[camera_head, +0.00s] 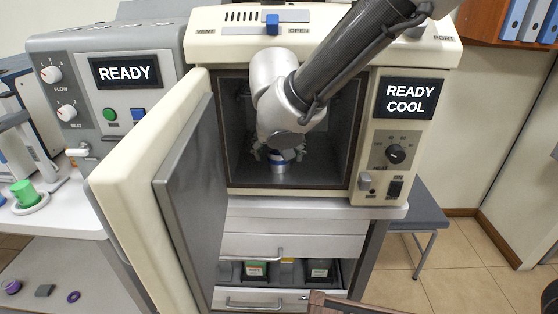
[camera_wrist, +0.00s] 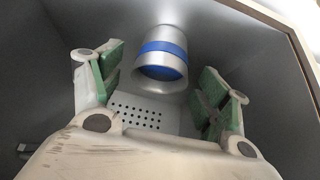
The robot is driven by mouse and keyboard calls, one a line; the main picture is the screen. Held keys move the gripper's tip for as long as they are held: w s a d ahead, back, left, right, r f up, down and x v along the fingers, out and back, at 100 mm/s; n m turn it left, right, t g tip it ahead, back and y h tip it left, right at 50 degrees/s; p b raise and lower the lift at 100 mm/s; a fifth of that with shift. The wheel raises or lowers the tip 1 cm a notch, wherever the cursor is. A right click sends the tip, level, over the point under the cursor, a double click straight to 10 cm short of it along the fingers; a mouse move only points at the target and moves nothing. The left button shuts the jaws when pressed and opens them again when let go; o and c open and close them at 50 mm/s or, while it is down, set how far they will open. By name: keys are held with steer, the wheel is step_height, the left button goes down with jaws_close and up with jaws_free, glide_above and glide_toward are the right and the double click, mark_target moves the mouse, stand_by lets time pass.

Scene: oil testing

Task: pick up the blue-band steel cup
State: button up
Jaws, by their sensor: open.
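The blue-band steel cup (camera_head: 279,168) stands upright inside the open oven chamber, near the middle of its floor. In the wrist view the steel cup (camera_wrist: 160,60) shows its blue band and lies beyond and between the green-padded fingers. My gripper (camera_head: 280,152) reaches into the chamber from above. In the wrist view my gripper (camera_wrist: 165,88) has its fingers spread wide apart, with nothing held. In the head view my gripper hides the upper part of the cup.
The oven door (camera_head: 150,170) hangs open to the left. The chamber walls (camera_head: 345,130) are close around my arm. A control panel reading READY COOL (camera_head: 409,97) is to the right. A green cup (camera_head: 24,192) stands on the left bench.

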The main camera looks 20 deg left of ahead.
steer(key=shift+x, duration=0.85)
steer(key=c, duration=1.2)
steer(key=shift+r, duration=0.1)
